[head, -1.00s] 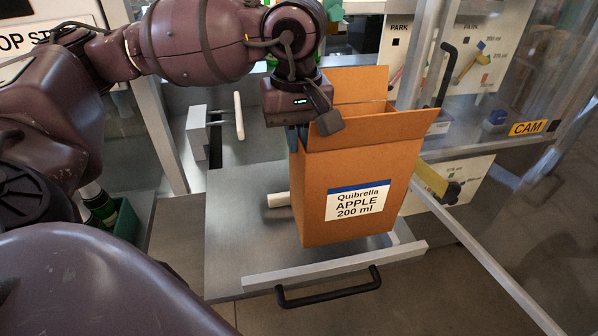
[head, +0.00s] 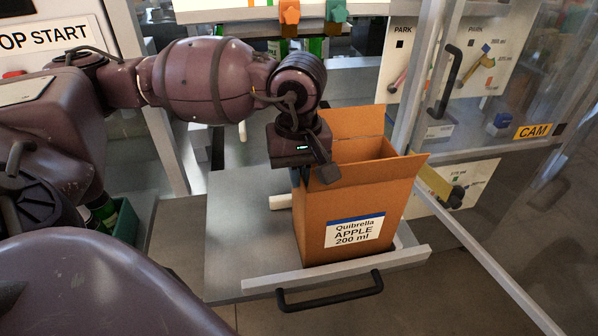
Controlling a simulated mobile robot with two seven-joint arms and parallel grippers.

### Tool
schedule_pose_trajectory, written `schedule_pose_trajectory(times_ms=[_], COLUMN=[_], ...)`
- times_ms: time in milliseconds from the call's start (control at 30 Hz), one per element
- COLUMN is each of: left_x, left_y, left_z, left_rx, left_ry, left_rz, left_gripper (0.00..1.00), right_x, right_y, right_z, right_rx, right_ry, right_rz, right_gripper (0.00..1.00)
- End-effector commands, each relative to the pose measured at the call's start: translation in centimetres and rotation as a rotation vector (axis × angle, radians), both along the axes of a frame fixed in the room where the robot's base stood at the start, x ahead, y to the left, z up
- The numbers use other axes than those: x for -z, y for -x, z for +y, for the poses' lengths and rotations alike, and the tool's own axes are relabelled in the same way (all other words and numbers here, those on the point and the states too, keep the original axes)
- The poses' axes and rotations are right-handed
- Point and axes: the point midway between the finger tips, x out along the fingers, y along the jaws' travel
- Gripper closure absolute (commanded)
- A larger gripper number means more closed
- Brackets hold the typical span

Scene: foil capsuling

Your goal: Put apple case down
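The apple case is an open brown cardboard box (head: 345,215) with a white and blue label reading "Quibrella APPLE 200 ml". It stands upright over the grey metal shelf (head: 235,235), close behind the front rail; its base looks level with the shelf, but I cannot tell whether it touches. My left gripper (head: 300,178) is at the case's upper left edge, pointing down. Its fingers are mostly hidden by the case and flap, and it appears to grip the left wall. My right gripper is not in view.
A light metal rail (head: 340,270) with a black handle (head: 330,292) runs along the shelf's front. A clear panelled frame marked CAM (head: 532,130) stands to the right. Green bottles in a crate (head: 128,222) are at the left. The shelf's left part is clear.

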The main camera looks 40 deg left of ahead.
Motion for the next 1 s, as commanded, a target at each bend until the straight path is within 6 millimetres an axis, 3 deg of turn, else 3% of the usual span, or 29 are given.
schedule_pose_trajectory(times_ms=[67,267,667,1000], left_x=[0.3,0.2,-0.6,-6.7], left_y=[0.0,0.0,0.0,-0.1], left_z=[0.0,0.0,0.0,0.0], left_rx=[0.0,0.0,0.0,0.0], left_ry=[0.0,0.0,0.0,0.0], left_rz=[0.001,0.0,-0.003,-0.006], left_gripper=[1.0,0.71,0.71,0.71], right_x=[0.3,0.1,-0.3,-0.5], right_y=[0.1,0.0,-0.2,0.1], right_z=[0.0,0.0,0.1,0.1], right_rx=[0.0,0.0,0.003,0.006], right_ry=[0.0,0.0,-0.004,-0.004], right_rz=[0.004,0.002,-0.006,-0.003], right_gripper=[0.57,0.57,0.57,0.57])
